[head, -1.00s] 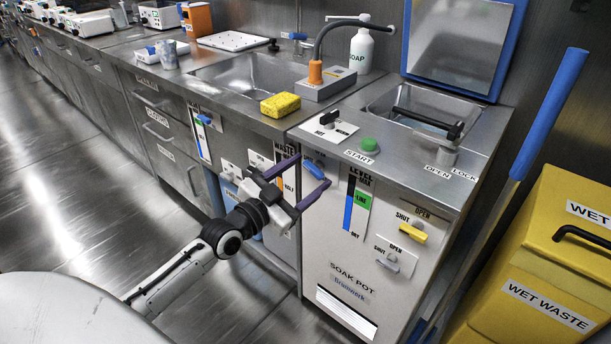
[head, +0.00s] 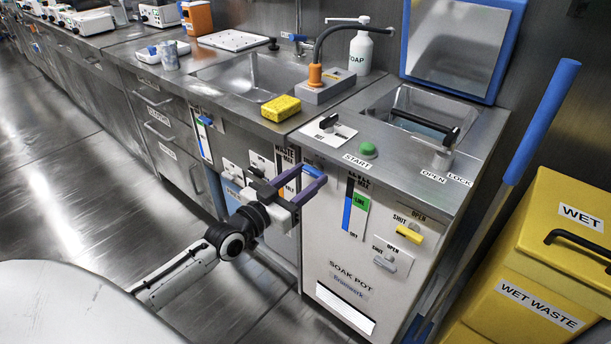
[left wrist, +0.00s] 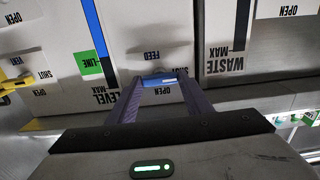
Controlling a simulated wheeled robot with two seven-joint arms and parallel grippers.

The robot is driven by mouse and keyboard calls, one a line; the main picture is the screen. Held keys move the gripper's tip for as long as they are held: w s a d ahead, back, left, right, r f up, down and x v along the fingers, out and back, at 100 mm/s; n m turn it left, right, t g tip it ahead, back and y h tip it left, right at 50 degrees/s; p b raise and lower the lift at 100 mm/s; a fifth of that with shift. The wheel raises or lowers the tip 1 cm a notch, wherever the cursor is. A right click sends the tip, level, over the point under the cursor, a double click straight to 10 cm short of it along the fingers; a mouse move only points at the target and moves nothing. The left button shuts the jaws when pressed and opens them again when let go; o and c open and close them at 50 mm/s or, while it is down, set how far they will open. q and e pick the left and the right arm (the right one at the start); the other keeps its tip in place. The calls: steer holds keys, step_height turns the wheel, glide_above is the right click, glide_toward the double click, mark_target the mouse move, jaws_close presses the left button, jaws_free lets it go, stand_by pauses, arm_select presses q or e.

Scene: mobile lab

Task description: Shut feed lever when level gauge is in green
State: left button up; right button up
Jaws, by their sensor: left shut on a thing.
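The feed lever's blue handle (left wrist: 160,80) lies between the purple fingers of my left gripper (left wrist: 157,97) in the left wrist view. In the head view my left gripper (head: 298,186) is at the Soak Pot front panel, shut on this handle and largely covering it. The level gauge (head: 355,207) is just right of the gripper. Its blue column (left wrist: 88,25) reaches about the lower edge of the green LINE band (left wrist: 88,64), with black above. My right gripper is not in view.
A yellow lever (head: 410,234) and a grey lever (head: 385,262) sit lower right on the same panel. A green START button (head: 368,149) is on top. Yellow wet waste bins (head: 530,280) stand at the right. The floor at left is clear.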

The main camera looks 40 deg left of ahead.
arm_select(q)
steer(key=o, duration=1.1)
steer(key=shift+c, duration=0.2)
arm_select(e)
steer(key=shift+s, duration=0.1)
arm_select(q)
steer(key=s+p, duration=0.1)
steer(key=s, duration=0.9)
steer(key=shift+s+a+p, duration=0.15)
steer(key=shift+a+p, duration=0.2)
steer(key=shift+a, duration=0.05)
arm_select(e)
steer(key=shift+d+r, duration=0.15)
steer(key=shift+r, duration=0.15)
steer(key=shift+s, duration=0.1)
arm_select(q)
steer(key=s+d+f+g+p, duration=0.4)
steer(key=s+d, duration=0.4)
steer(key=d, duration=0.2)
steer(key=s+d+f+m+g+h+p, duration=0.1)
steer(key=s+d+f+g+p, duration=0.4)
steer(key=d, duration=0.6)
steer(key=s+f, duration=0.2)
steer(key=s, duration=0.1)
steer(key=shift+s+p, duration=0.2)
steer(key=shift+p, duration=0.1)
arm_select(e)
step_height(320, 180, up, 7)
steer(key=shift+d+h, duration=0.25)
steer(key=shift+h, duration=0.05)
